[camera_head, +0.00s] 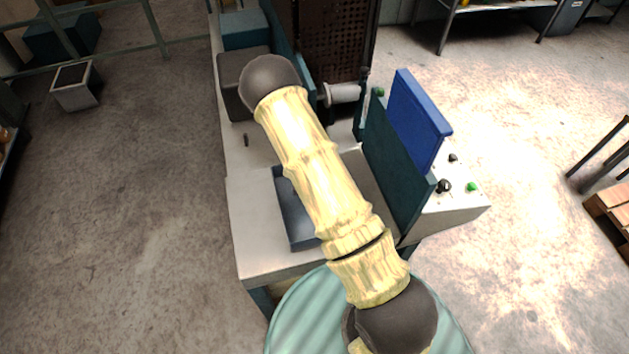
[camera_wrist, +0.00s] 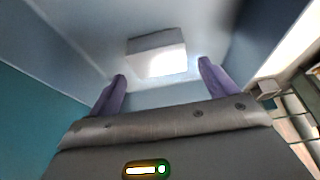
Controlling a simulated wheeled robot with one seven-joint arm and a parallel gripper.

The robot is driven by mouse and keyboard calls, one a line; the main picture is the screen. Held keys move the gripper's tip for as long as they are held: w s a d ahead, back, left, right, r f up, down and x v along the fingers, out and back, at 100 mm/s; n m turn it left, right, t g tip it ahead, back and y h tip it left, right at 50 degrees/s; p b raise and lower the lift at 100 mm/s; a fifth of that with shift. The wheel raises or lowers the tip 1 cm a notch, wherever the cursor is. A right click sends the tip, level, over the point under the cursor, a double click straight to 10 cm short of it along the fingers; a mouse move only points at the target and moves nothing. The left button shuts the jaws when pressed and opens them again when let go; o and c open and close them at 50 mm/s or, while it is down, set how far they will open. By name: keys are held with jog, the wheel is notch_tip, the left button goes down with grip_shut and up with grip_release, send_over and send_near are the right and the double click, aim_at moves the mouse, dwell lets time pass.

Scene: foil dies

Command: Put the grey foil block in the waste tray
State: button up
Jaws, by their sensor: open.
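A grey block (camera_wrist: 155,41) with a darker upper face and a brightly lit near face shows in the wrist view. It rests on a pale blue-grey surface between walls. My gripper (camera_wrist: 162,70) is open, its two purple fingers apart. The block appears ahead of and between the fingertips, with a visible gap on both sides. In the head view, my arm hides the gripper and the block. A dark blue-grey tray (camera_head: 296,226) lies on the bench, partly hidden by my arm; I cannot tell whether it is the waste tray.
In the wrist view, a teal wall (camera_wrist: 38,112) stands left and a dark blue wall (camera_wrist: 262,38) right. In the head view, a machine with a raised blue panel (camera_head: 415,115) and a control box (camera_head: 455,200) stands right of my arm. The bench's left side (camera_head: 250,200) is clear.

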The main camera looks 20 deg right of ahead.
jog(key=b+v, duration=0.1)
jog(key=v, duration=0.9)
jog(key=shift+s+r, duration=0.1)
jog(key=shift+r, duration=0.15)
jog(key=s+r+g, duration=0.1)
jog(key=s+r, duration=1.2)
jog(key=r, duration=0.4)
jog(key=shift+s+r+g, duration=0.2)
jog(key=shift+r+g, duration=0.1)
jog(key=shift+g, duration=0.1)
jog(key=shift+c, duration=0.4)
